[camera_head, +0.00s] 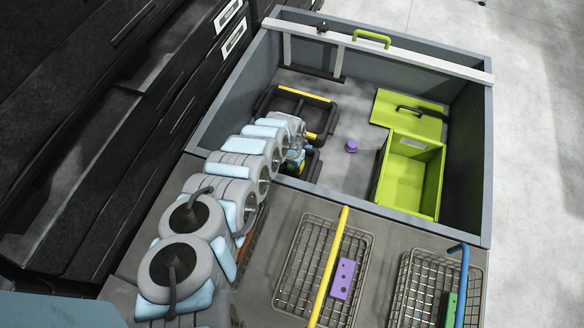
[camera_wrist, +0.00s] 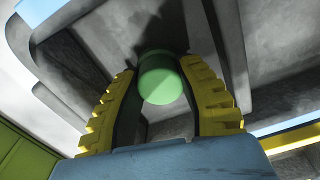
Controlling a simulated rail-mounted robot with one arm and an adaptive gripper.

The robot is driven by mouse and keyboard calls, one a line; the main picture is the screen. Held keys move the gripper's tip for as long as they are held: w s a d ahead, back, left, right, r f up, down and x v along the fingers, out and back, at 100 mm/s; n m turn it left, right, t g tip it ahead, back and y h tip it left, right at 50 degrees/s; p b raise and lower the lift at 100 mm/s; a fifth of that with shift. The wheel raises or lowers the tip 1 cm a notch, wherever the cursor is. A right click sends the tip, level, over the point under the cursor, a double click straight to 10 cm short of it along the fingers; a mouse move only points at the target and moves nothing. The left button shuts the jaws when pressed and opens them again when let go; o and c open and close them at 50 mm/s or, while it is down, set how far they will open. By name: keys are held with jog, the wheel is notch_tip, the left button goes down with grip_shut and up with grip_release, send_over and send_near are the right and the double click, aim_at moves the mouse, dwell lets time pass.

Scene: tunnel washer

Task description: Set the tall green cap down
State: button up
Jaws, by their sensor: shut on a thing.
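The tall green cap (camera_wrist: 160,78) is a smooth rounded green piece between the two yellow ribbed fingers of my gripper (camera_wrist: 161,92) in the wrist view. In the head view my gripper (camera_head: 297,165) is small and partly hidden behind my arm. It is inside the grey-walled bin, over the left part near a black tray (camera_head: 312,172). The cap cannot be made out clearly there. I cannot tell whether the cap touches a surface.
A purple round cap (camera_head: 351,146) stands on the bin floor. A lime-green box (camera_head: 430,192) with an open lid is at the right. A black tray with yellow edging (camera_head: 268,100) lies farther back. Wire baskets (camera_head: 357,245) stand in front. Floor around the purple cap is clear.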

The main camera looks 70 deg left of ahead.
aim_at(291, 167)
jog(key=shift+f, duration=0.1)
jog(key=o, duration=1.1)
jog(key=shift+a+r+p, duration=0.1)
jog(key=shift+r+p, duration=0.3)
jog(key=shift+r, duration=0.4)
jog(key=shift+s+d+r+p, duration=0.1)
jog(key=shift+r+p, duration=0.8)
jog(key=shift+r, duration=1.75)
jog(key=shift+s+d+r+p, duration=0.1)
jog(key=shift+r+p, duration=0.75)
jog(key=shift+r, duration=1.8)
